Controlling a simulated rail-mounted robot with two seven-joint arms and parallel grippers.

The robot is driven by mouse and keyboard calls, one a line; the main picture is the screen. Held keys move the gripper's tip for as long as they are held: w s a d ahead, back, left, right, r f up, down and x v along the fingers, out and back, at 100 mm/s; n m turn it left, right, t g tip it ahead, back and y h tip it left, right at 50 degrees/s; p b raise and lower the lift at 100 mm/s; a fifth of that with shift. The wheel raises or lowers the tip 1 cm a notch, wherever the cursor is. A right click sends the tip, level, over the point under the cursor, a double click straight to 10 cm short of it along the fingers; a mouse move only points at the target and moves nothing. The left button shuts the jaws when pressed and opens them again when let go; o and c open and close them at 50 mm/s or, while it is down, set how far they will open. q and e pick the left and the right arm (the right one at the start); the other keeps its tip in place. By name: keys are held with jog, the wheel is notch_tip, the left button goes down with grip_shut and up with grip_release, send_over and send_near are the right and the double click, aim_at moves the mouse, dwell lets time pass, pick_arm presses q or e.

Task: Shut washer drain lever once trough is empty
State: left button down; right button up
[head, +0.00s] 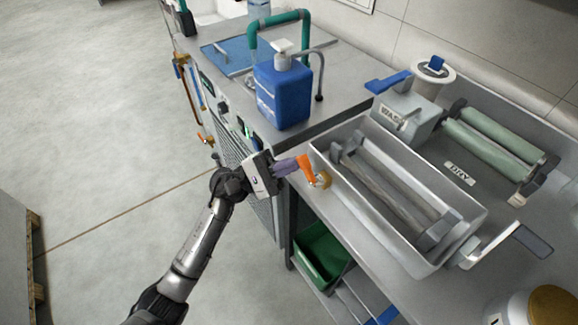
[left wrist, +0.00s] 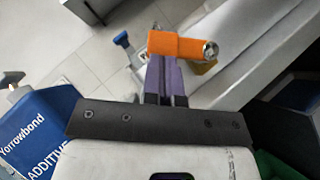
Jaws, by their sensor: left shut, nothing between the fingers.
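The orange drain lever (head: 306,170) sits on a brass valve (head: 323,182) at the near left end of the grey washer trough (head: 365,213). In the head view the lever stands up, tilted left. My left gripper (head: 290,166) is shut and empty, its purple fingers right beside the lever. In the left wrist view the orange lever (left wrist: 178,45) lies across the tips of my closed fingers (left wrist: 165,78); I cannot tell whether they touch. The trough holds a long roller (head: 385,190); I see no clear liquid in it. My right gripper is out of view.
A blue pump bottle (head: 283,92) stands on the left bench near my left arm. A box with a blue lever (head: 405,108) and green rollers (head: 495,145) lie behind the trough. A green bin (head: 320,255) sits on the shelf below.

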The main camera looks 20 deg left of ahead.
pick_arm(q)
jog(key=shift+g, duration=0.3)
jog(key=m+g+b, duration=0.1)
jog(key=r+m+g+y+b, duration=0.1)
jog(key=m+b, duration=0.1)
jog(key=m+g+b, duration=0.1)
jog(key=m+b, duration=0.1)
jog(key=shift+s+d+r+y, duration=0.25)
jog(key=shift+d+r+y, duration=0.05)
jog(key=shift+r, duration=0.05)
jog(key=shift+s+d+r+m+g+y+b, duration=0.2)
jog(key=shift+r+m+g+y+b, duration=0.4)
jog(key=shift+m+b, duration=0.5)
jog(key=shift+s+d+r+m+y+b, duration=0.15)
jog(key=shift+d+r+m+y+b, duration=0.3)
jog(key=shift+m+y, duration=0.2)
jog(key=shift+a+f, duration=0.1)
jog(key=b, duration=0.6)
send_near(302, 162)
jog(key=shift+s+a+b, duration=0.4)
jog(key=shift+a+b, duration=0.1)
jog(key=shift+a, duration=0.1)
